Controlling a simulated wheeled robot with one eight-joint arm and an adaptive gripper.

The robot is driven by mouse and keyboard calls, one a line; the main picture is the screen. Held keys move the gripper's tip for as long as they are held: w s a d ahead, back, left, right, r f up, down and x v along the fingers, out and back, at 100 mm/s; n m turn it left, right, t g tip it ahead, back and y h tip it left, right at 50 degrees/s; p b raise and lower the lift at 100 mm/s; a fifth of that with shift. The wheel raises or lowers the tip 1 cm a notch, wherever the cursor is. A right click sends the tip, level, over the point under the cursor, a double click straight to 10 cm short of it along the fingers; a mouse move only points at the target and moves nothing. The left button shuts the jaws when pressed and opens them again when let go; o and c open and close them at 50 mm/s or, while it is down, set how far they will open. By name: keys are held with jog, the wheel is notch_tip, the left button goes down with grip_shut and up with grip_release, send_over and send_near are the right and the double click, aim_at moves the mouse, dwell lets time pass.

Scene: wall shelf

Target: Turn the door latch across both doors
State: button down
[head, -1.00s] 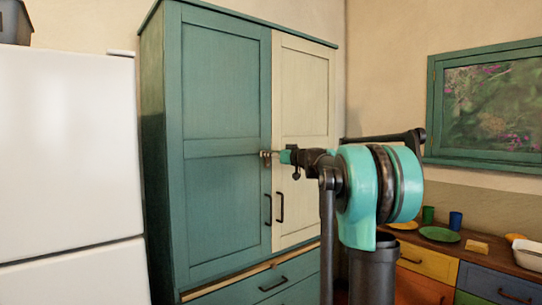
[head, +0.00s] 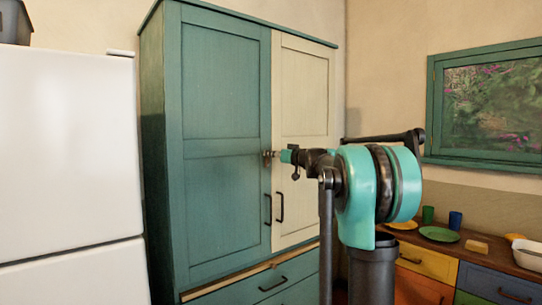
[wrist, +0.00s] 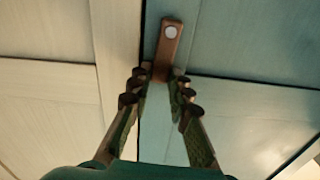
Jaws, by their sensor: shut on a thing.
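The door latch (wrist: 167,52) is a small brown bar with a pale round screw head near its upper end in the wrist view. It lies on the teal door (wrist: 235,50), beside the seam with the cream door (wrist: 118,50), slightly tilted and roughly along the seam. My gripper (wrist: 161,75) is shut on the latch's lower end, one finger on each side. In the head view my gripper (head: 272,154) reaches the teal door (head: 222,120) near the seam with the cream door (head: 303,95). The latch is too small there to judge its angle.
Dark handles (head: 267,209) sit below the latch on both doors. A white fridge (head: 70,150) stands at the left. A counter with a green plate (head: 439,234) and cups is at the right, under a window (head: 490,105).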

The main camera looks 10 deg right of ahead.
aim_at(275, 163)
jog(key=d+f+m, duration=0.1)
jog(key=m, duration=0.3)
jog(key=w+d+f+m, duration=0.1)
jog(key=m, duration=0.3)
jog(key=w+d+f+m, duration=0.1)
jog(key=m, duration=0.3)
jog(key=shift+d, duration=0.3)
jog(key=shift+w+d+f+m, duration=0.1)
jog(key=shift+f+m, duration=0.25)
jog(key=shift+m, duration=0.5)
jog(key=shift+d+f+m, duration=0.1)
jog(key=shift+f+m, duration=0.25)
jog(key=shift+m, duration=0.5)
jog(key=c, duration=1.4)
grip_release()
jog(key=v, duration=1.2)
